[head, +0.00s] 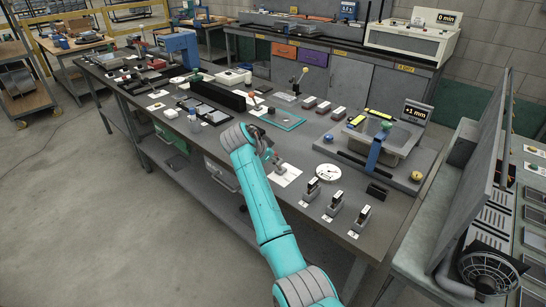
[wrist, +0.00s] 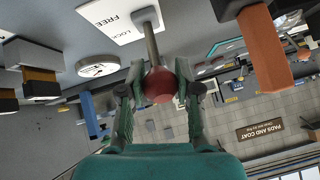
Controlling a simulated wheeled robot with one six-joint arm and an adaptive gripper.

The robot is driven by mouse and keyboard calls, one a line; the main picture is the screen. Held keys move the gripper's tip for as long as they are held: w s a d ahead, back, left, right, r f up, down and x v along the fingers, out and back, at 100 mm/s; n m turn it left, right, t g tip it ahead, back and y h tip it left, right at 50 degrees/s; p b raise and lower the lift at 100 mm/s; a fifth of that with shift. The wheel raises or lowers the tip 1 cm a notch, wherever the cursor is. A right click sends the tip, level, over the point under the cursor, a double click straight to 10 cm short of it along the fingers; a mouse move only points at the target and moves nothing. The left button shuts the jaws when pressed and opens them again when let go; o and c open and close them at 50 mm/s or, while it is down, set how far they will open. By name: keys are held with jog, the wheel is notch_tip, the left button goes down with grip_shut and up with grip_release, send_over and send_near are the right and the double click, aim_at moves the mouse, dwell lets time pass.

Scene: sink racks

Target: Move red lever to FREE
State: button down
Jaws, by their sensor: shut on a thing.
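The red lever's round knob (wrist: 159,86) sits between the two fingers of my gripper (wrist: 159,94) in the wrist view, and the fingers are shut on it. Its thin metal shaft (wrist: 152,45) runs from the knob to a grey base (wrist: 146,16). The base stands by a white card (wrist: 112,20) printed LOCK and FREE, which appears upside down. In the head view my gripper (head: 268,156) is low over the bench beside the lever's grey base (head: 284,168) and white card (head: 287,178). The knob is hidden there by my gripper.
A white round dial (head: 327,173) and small dark-topped stands (head: 333,204) are to the right on the bench (head: 300,228). A long black block (head: 224,97) lies behind my arm. An orange-brown post (wrist: 266,48) rises close on the right in the wrist view.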

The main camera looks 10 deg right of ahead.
jog(key=c, duration=0.8)
grip_release()
jog(key=shift+f, duration=0.15)
jog(key=v, duration=1.2)
jog(key=shift+a, duration=0.1)
